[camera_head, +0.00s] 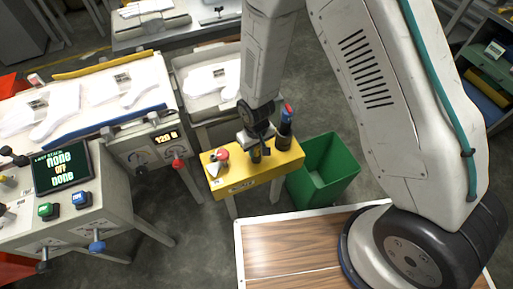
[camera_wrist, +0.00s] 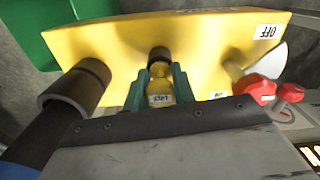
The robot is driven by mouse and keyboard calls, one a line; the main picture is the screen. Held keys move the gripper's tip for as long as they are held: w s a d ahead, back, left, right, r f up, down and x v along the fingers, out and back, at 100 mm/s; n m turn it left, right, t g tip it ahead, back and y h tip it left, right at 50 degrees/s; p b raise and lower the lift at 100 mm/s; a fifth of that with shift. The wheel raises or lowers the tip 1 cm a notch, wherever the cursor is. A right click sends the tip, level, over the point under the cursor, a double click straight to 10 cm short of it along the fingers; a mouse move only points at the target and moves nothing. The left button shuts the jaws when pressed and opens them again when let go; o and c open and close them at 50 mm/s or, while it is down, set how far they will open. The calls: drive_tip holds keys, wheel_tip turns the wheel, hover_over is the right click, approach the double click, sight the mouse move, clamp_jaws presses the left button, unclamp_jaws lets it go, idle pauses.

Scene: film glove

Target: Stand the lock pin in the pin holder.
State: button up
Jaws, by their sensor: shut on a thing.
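My gripper (camera_wrist: 160,76) is shut on the lock pin (camera_wrist: 160,92), a yellow piece with a printed label, held between two green fingers. In the wrist view the pin lines up with a short dark pin holder (camera_wrist: 159,54) on a yellow stand (camera_wrist: 115,40). The pin's lower end and how deep it sits in the holder cannot be made out. In the head view my gripper (camera_head: 255,143) is over the middle of the yellow stand (camera_head: 228,186), and its wrist partly hides the pin.
A dark sleeve (camera_wrist: 80,85) holding a dark handle stands close beside my gripper. Red knobs (camera_wrist: 258,88) and a pale cone (camera_wrist: 268,62) are on the stand's other side. A green bin (camera_head: 325,172) stands right of the stand, and a wood-topped surface (camera_head: 285,250) lies in front.

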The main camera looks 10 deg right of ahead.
drive_tip(key=o, duration=1)
drive_tip(key=shift+c, duration=0.2)
wheel_tip(320, 180, up, 12)
drive_tip(key=s+d+r+m, duration=0.1)
drive_tip(key=s+d+r, duration=0.1)
drive_tip(key=d+r, duration=0.5)
drive_tip(key=s+d+r+m, duration=0.1)
drive_tip(key=d+r, duration=0.3)
drive_tip(key=r, duration=0.8)
drive_tip(key=s+d+r+m, duration=0.1)
drive_tip(key=s+d+r, duration=0.4)
drive_tip(key=s, duration=0.3)
drive_tip(key=s+d+r+m+t, duration=0.1)
drive_tip(key=s+d+r+m, duration=0.1)
drive_tip(key=s+d+r, duration=0.3)
drive_tip(key=s+r, duration=0.1)
drive_tip(key=s, duration=0.2)
drive_tip(key=shift+s+r, duration=0.25)
drive_tip(key=shift+r, duration=0.05)
